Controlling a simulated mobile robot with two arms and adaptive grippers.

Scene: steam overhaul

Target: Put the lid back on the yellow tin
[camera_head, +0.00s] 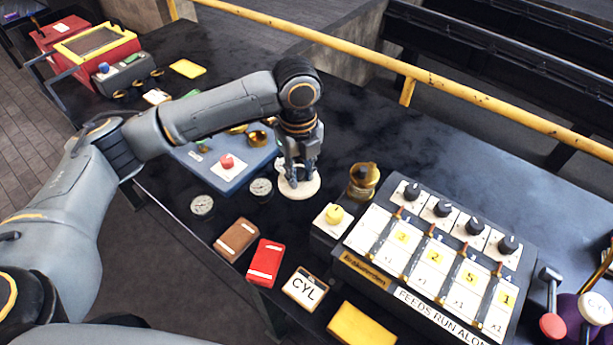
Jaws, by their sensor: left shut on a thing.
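My left gripper (299,168) points down over the middle of the dark bench, its fingers shut on a pale, round, disc-like thing (299,188). The fingers hide the disc's middle, and I cannot tell whether it is the lid or whether it touches the bench. A flat yellow box-like thing (361,325) lies at the front edge of the bench. Another flat yellow piece (188,68) lies at the back left. I cannot tell for certain which is the yellow tin. My right gripper is not in view.
A blue panel with a red knob (227,162) lies left of the gripper. A brass pot (363,181) and a control box (430,262) stand to the right. Brown (236,240), red (265,262) and CYL (305,289) pieces line the front edge.

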